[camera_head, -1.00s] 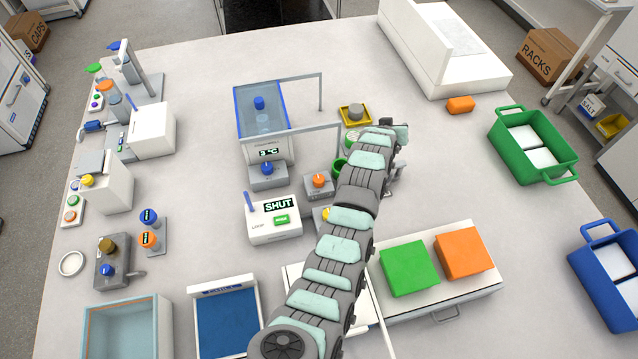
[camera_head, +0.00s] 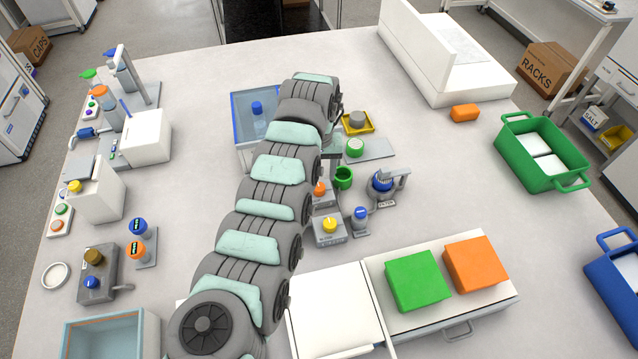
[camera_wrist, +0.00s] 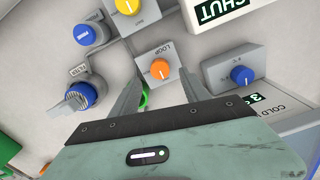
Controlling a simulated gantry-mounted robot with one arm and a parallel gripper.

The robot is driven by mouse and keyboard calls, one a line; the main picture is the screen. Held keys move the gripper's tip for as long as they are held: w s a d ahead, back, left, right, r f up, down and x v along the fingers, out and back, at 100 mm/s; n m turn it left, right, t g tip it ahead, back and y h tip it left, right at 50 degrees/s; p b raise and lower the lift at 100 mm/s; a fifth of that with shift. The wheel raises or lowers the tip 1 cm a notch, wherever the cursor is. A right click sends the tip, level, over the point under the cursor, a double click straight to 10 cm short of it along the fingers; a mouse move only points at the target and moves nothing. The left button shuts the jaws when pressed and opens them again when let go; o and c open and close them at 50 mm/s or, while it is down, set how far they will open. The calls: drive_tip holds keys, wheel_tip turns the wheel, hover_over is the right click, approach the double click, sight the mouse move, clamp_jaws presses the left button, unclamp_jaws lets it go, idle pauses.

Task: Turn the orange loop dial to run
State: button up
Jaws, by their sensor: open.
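The orange loop dial (camera_wrist: 160,69) sits on a small grey box marked LOOP, near the middle of the wrist view. In the head view the dial (camera_head: 320,188) shows just right of my arm, partly covered. My gripper (camera_wrist: 160,76) is open, its two fingers spread left and right of the dial in the wrist view. The fingers look apart from the knob; I cannot tell their height above it. A display reading SHUT (camera_wrist: 224,9) is at the top right of the wrist view. The pointer position of the dial is too small to read.
Close neighbours are a yellow dial (camera_wrist: 126,6), a blue dial (camera_wrist: 86,34), a blue filter knob (camera_wrist: 80,96) and the blue dial (camera_wrist: 242,75) of the cold unit. A green cup (camera_head: 343,178) stands beside the loop box.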

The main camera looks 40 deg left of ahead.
sight(319, 187)
drive_tip(key=shift+f, duration=2.8)
drive_tip(key=shift+c, duration=0.2)
clamp_jaws()
